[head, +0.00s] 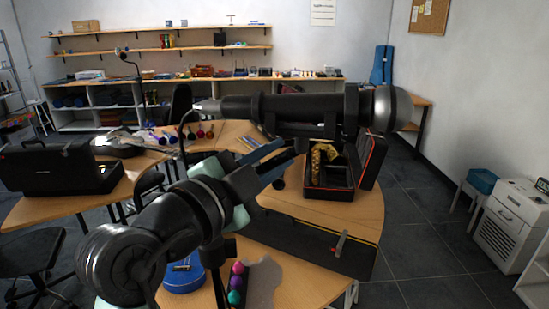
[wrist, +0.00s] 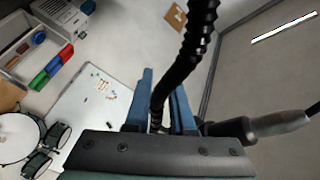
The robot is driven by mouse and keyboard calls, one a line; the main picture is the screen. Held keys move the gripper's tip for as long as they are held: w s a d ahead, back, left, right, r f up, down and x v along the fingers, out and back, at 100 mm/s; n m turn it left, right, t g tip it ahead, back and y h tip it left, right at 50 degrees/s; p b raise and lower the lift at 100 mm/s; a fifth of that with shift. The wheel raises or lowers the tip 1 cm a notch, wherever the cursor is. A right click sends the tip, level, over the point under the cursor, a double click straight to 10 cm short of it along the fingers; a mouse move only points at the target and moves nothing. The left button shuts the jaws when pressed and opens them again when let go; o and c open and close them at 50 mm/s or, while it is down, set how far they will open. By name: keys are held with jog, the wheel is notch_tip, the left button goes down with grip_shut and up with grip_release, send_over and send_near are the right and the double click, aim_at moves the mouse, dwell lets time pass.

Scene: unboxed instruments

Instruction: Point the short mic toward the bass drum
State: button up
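A thick dark microphone (head: 300,112) lies level across the head view, close to the camera. Its grey rounded head (head: 392,108) faces right and its plug end points left. My gripper (head: 272,163), teal with blue fingers, is just below it. In the wrist view, the blue fingers (wrist: 163,100) stand on either side of a black ribbed gooseneck (wrist: 180,70). I cannot tell whether they press on it. A black plug with a grey end (wrist: 270,125) shows to the right. A white drum head (wrist: 18,137) with small green drums shows lower left; its exact identity is unclear.
Wooden tables surround my arm. An open black case (head: 60,165) is at left and an open case with a brass instrument (head: 330,170) at right. Coloured balls (head: 236,282) and a blue round tin (head: 184,277) lie in front.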

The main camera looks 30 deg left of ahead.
jog(key=o, duration=0.3)
jog(key=shift+f, duration=0.1)
jog(key=shift+s+a+b, duration=0.15)
jog(key=shift+s+b, duration=0.7)
jog(key=shift+s, duration=1.3)
jog(key=shift+s+a+b, duration=0.15)
jog(key=shift+s+b, duration=0.75)
jog(key=shift+s, duration=1.3)
jog(key=shift+s+a+b, duration=0.15)
jog(key=shift+s+b, duration=0.7)
jog(key=shift+s, duration=1.3)
